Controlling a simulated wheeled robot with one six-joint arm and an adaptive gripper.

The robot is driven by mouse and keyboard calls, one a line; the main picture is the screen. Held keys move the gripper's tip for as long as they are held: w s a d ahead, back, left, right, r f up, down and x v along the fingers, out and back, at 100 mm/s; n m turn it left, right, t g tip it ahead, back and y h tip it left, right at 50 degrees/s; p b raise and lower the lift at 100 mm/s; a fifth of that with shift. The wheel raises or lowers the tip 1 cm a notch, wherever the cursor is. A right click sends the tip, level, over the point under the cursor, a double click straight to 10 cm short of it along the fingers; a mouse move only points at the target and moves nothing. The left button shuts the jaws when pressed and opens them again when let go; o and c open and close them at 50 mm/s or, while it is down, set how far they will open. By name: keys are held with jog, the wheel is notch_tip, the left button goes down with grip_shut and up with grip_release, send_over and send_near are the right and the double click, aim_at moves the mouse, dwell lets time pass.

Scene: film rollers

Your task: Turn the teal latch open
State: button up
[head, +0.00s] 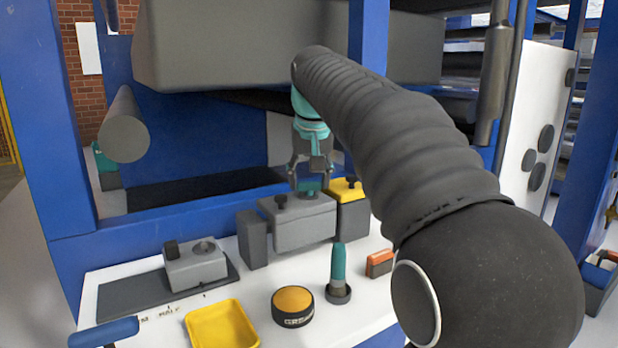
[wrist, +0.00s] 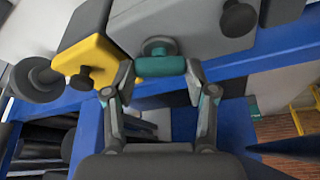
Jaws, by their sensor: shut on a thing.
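The teal latch (head: 308,188) sits on top of the grey block (head: 303,228) in the middle of the bench. In the wrist view the latch (wrist: 160,67) is a short teal bar lying crosswise below a round grey knob. My gripper (head: 309,181) points down at it from above. In the wrist view my gripper (wrist: 160,75) has one finger at each end of the bar and is shut on it. The fingers partly hide the latch in the head view.
A yellow block with a black knob (head: 347,190) stands just right of the grey block. A teal-handled tool (head: 338,267), an orange-topped round puck (head: 293,304), a yellow tray (head: 222,326) and a grey box (head: 196,265) stand in front. A grey roller (head: 124,130) hangs at left.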

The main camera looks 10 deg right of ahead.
jog(key=shift+d+f+n+y, duration=0.1)
jog(key=shift+n+y, duration=0.5)
jog(key=shift+n, duration=1)
jog(key=o, duration=1.2)
jog(key=shift+c, duration=0.2)
jog(key=v, duration=1.2)
jog(key=shift+w+d, duration=0.1)
jog(key=shift+d, duration=0.05)
